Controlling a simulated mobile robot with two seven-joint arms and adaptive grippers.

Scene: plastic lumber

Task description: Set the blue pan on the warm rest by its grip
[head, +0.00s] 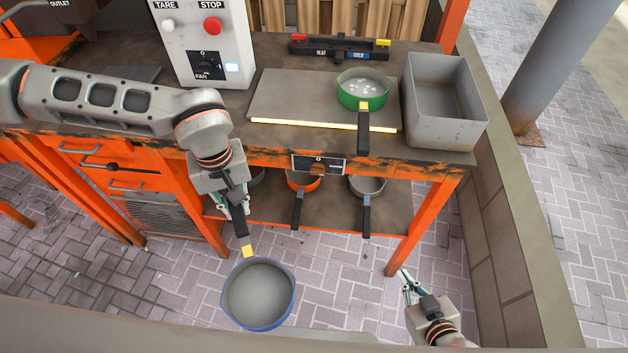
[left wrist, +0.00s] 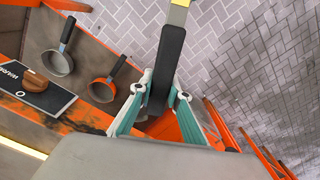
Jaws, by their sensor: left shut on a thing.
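The blue pan (head: 258,293) is in front of the bench over the paved floor, its open side facing up. Its black handle with a yellow collar points up toward the bench. My left gripper (head: 234,212) is shut on the handle, and the black handle (left wrist: 168,62) also shows between the fingers in the left wrist view. The warm rest seems to be the flat grey plate (head: 300,97) on the bench, with a glowing strip along its front edge. A green pan (head: 363,90) stands on its right part. My right gripper (head: 408,282) is open and empty at lower right.
A grey metal bin (head: 440,105) stands right of the plate. A control box (head: 205,45) stands behind left, and a black bar (head: 340,48) lies behind. More pans, one orange (head: 303,181), sit on the lower shelf. The plate's left and middle are clear.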

